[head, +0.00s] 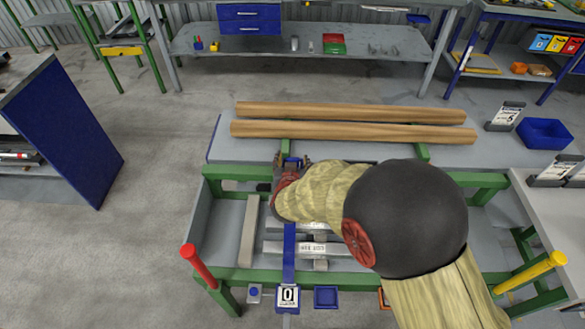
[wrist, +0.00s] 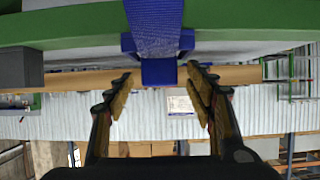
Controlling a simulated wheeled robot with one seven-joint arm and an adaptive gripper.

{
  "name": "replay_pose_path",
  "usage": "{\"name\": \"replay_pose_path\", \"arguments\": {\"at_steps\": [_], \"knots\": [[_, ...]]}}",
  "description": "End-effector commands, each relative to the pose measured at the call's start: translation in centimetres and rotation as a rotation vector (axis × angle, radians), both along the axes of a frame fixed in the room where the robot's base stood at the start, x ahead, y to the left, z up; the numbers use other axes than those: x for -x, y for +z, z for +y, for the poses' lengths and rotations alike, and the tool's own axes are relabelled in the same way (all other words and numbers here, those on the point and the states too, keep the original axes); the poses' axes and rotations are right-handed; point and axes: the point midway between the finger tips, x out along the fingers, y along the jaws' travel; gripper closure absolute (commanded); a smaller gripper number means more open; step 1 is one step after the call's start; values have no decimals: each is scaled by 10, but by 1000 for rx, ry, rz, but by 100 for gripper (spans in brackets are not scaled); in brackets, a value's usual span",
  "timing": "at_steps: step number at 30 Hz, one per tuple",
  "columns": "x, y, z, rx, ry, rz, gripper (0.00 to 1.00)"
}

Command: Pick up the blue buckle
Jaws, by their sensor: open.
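The blue buckle (wrist: 159,72) hangs at the end of a woven blue strap (wrist: 154,28) in the wrist view. My gripper (wrist: 160,84) is open, with one finger on each side of the buckle and a visible gap to both. The buckle's lower end lies about level with the fingertips. In the head view my gripper (head: 292,162) is at the table's green frame, and a small blue part shows at its fingers. The blue strap (head: 289,250) runs from there toward the front, partly hidden by my arm.
Two long wooden beams (head: 350,122) lie on the table (head: 225,150) just behind my gripper. Grey metal bars (head: 249,230) lie in the frame below. A red post (head: 198,266) and a yellow post (head: 530,272) stand at the front corners. A blue bin (head: 545,133) sits at right.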

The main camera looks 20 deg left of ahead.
Motion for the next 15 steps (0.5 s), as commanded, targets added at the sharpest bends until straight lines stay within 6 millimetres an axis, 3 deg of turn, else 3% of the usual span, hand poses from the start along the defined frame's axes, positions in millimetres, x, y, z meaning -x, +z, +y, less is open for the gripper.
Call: {"name": "replay_pose_path", "arguments": {"at_steps": [10,15], "knots": [[-7,-2,2,0,1,0,46],[-7,-2,2,0,1,0,56]]}}
